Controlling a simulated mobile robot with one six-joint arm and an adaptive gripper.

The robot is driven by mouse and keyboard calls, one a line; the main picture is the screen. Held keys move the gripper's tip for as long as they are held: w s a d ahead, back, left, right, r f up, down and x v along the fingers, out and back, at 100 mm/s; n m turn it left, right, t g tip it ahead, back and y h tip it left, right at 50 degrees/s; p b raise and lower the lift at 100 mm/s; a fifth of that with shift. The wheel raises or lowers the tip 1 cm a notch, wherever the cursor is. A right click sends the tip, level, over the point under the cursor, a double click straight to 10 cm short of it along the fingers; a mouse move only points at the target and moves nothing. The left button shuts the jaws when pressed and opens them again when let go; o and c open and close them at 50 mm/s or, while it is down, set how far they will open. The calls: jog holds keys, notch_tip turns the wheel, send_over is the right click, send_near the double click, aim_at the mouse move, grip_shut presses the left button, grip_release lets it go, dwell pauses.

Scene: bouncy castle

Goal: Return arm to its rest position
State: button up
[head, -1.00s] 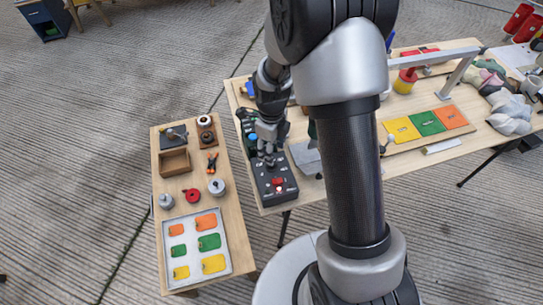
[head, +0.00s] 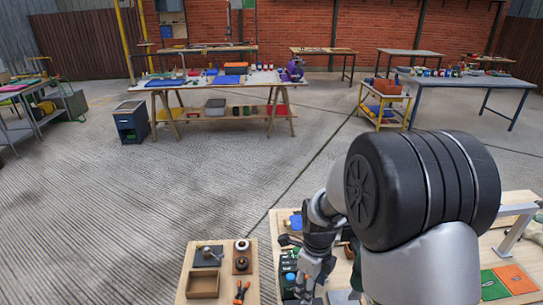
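My arm rises at the lower right of the head view, with a large black joint and a silver link in front. My gripper (head: 312,283) hangs down at the lower middle, over the left part of the near right table (head: 503,240). Its fingertips are small and near the picture's bottom edge, so I cannot tell whether they are open or shut. No held object can be made out. A dark control box (head: 290,262) sits beside the gripper on the table, partly hidden by it.
A small wooden table (head: 223,285) at the bottom holds a brown tray (head: 203,284), orange-handled pliers (head: 241,291) and round parts. Green and orange cards (head: 513,277) lie at the right. A long workbench (head: 215,83) and a blue cabinet (head: 131,122) stand farther back. Open concrete floor lies between.

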jog(key=s+r+n+t, duration=0.1)
jog(key=s+r+n, duration=0.3)
jog(key=r+n, duration=0.25)
jog(key=s+r+n+t, duration=0.1)
jog(key=s+r+n, duration=0.35)
jog(key=r, duration=0.35)
jog(key=s+r+n+t, duration=0.2)
jog(key=s+r+n, duration=0.5)
jog(key=s+n, duration=0.6)
jog(key=n, duration=0.2)
jog(key=shift+n+t, duration=0.3)
